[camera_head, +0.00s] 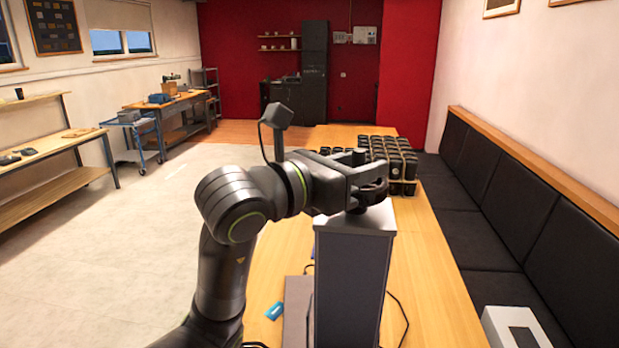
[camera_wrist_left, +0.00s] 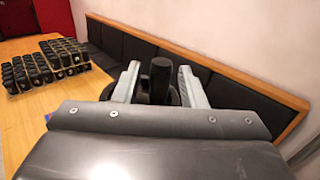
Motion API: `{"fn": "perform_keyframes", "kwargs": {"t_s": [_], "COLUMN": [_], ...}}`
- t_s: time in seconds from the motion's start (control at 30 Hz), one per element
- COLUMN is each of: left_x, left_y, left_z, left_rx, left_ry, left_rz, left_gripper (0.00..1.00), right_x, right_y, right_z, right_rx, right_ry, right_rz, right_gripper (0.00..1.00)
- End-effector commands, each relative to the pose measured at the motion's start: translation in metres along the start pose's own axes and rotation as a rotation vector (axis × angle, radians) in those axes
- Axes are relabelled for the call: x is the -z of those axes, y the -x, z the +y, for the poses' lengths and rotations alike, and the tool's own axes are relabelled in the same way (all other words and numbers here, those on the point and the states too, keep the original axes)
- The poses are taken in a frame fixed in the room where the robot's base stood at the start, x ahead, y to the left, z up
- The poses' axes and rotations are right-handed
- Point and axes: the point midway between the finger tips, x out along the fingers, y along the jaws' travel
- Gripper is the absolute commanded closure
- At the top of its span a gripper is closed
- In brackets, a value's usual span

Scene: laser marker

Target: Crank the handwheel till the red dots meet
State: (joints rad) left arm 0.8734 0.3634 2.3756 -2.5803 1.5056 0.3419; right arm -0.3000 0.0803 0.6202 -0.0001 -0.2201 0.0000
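The laser marker's grey column (camera_head: 352,262) stands on the wooden table, with a light top plate. The black handwheel (camera_head: 376,190) sits at its top, partly hidden by my left gripper. My left gripper (camera_head: 365,172) is level above the column top. In the left wrist view its two pale fingers (camera_wrist_left: 160,84) stand apart on either side of the upright black crank knob (camera_wrist_left: 161,78). A gap shows between the knob and the left finger; contact on the right side is unclear. The red dots are not visible in either view. My right gripper is not in view.
Several black cylinders in blocks (camera_head: 392,160) stand on the table behind the column; they also show in the left wrist view (camera_wrist_left: 48,66). A blue item (camera_head: 274,311) lies left of the grey base (camera_head: 297,300). A black padded bench (camera_head: 490,225) runs along the right wall.

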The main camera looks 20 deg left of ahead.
Motion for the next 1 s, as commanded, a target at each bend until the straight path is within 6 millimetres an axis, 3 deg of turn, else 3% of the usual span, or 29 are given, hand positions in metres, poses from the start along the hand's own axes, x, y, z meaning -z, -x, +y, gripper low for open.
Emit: {"fn": "perform_keyframes", "kwargs": {"t_s": [0.33, 0.67, 1.0], "left_x": [0.001, 0.004, 0.005], "left_y": [0.030, 0.060, 0.086], "left_z": [0.001, 0.001, 0.001], "left_rx": [-0.004, -0.004, -0.004], "left_ry": [-0.008, -0.007, -0.006], "left_rz": [-0.002, -0.002, -0.003], "left_gripper": [0.62, 0.62, 0.62], "right_x": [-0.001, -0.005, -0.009], "right_y": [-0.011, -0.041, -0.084], "right_z": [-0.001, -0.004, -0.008], "right_rx": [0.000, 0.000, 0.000], "right_ry": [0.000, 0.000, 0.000], "right_rz": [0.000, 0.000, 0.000], "right_gripper": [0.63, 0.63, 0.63]}}
